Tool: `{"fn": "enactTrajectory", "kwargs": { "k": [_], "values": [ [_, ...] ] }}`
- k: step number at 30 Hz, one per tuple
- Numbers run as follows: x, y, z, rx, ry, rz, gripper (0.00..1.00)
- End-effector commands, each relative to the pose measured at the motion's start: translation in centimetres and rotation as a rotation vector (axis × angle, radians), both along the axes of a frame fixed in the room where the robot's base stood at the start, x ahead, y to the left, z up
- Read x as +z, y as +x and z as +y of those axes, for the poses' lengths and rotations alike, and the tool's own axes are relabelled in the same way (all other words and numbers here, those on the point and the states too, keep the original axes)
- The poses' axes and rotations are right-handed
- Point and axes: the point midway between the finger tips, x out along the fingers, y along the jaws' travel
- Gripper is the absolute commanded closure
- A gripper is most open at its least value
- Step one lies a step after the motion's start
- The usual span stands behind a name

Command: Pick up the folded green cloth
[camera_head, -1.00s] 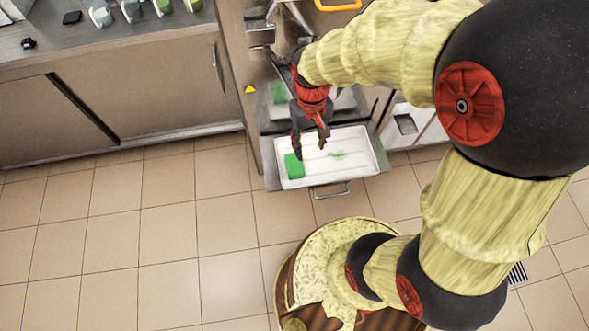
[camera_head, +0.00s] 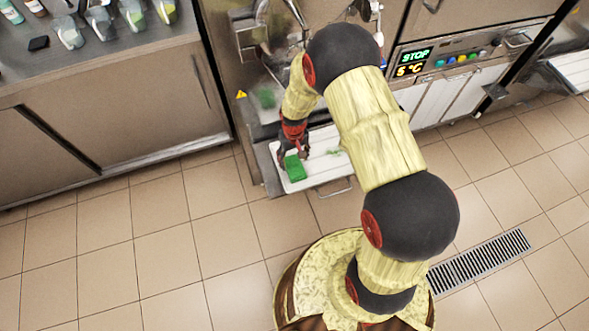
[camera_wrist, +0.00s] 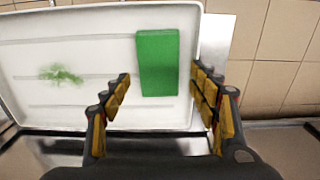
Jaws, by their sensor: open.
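The folded green cloth (camera_wrist: 157,62) is a flat green rectangle lying in the white tray (camera_wrist: 100,25), near one end of it. In the head view the cloth (camera_head: 294,168) is at the tray's left end. My gripper (camera_wrist: 162,88) is open, its two fingers set apart to the left and right of the cloth in the wrist view. No contact with the cloth shows, and its height above the tray is hard to tell. In the head view my gripper (camera_head: 292,155) is just beside and over the cloth, and my arm hides part of the tray.
A light green smear (camera_wrist: 60,76) marks the tray floor beside the cloth. The tray's raised rim surrounds it. The freezer with a STOP panel (camera_head: 415,55) stands behind on the right. A counter (camera_head: 105,55) with several cups is at left.

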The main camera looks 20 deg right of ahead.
Motion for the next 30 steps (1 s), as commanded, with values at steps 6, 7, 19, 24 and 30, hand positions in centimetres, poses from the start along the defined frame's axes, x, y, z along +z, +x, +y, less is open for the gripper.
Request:
{"fn": "enactTrajectory", "kwargs": {
  "k": [6,7,19,24,30],
  "values": [
    [-2.3,-0.2,-0.1,0.000,0.000,0.002,0.39],
    [-2.8,-0.2,-0.1,0.000,0.000,0.002,0.39],
    [-5.2,-0.1,-0.2,0.000,0.000,0.000,0.39],
    [-5.2,-0.1,-0.2,0.000,0.000,0.000,0.47],
    [-5.2,-0.1,-0.2,0.000,0.000,0.000,0.58]
  ]
}}
